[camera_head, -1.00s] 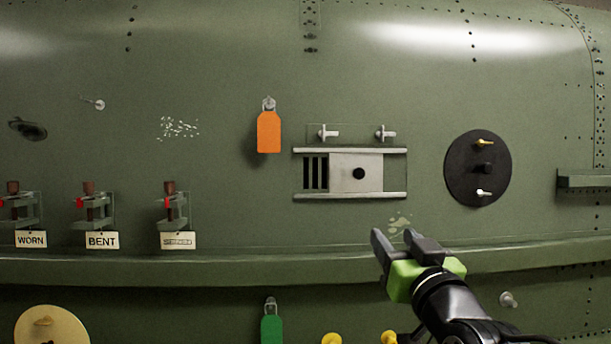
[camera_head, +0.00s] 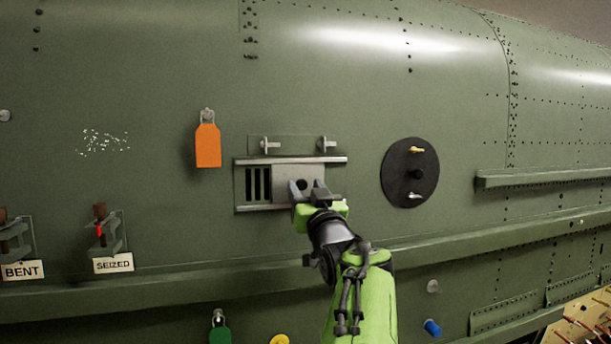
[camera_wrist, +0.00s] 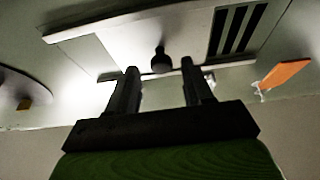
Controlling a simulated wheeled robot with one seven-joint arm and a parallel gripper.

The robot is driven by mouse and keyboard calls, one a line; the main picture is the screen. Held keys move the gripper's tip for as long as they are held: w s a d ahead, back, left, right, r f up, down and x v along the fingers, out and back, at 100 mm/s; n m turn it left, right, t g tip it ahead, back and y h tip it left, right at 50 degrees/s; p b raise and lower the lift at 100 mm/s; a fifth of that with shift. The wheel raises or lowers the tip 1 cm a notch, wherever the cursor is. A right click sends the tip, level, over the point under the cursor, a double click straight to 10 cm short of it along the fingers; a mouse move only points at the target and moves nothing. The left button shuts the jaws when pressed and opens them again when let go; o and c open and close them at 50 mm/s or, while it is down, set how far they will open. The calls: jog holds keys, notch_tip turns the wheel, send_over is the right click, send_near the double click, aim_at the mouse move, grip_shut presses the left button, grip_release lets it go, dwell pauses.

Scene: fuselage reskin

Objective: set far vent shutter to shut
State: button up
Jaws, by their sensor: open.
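The vent shutter is a pale plate (camera_head: 283,181) between two horizontal rails on the green fuselage wall. Dark vent slots (camera_head: 258,184) show uncovered at its left. A dark round knob (camera_head: 302,184) stands on the plate. My gripper (camera_head: 307,186) is in front of the knob, with its fingers open and pointing at the wall. In the wrist view the knob (camera_wrist: 161,61) appears between the two open fingertips (camera_wrist: 158,68), not gripped. The slots (camera_wrist: 238,30) show at the right there. I cannot tell how far the fingertips reach past the knob.
An orange tag (camera_head: 208,146) hangs left of the vent. A black disc (camera_head: 410,173) with small handles is at its right. Two pegs stand above the vent on a bracket (camera_head: 292,146). A long ledge (camera_head: 180,270) runs below. Clamps with labels (camera_head: 113,264) are at lower left.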

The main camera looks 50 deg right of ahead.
jog(key=shift+w+d+r, duration=0.1)
jog(key=shift+w+r, duration=0.05)
jog(key=shift+w, duration=0.25)
jog(key=shift+c, duration=0.3)
jog(key=shift+s, duration=0.1)
jog(key=shift+c, duration=1.1)
grip_shut()
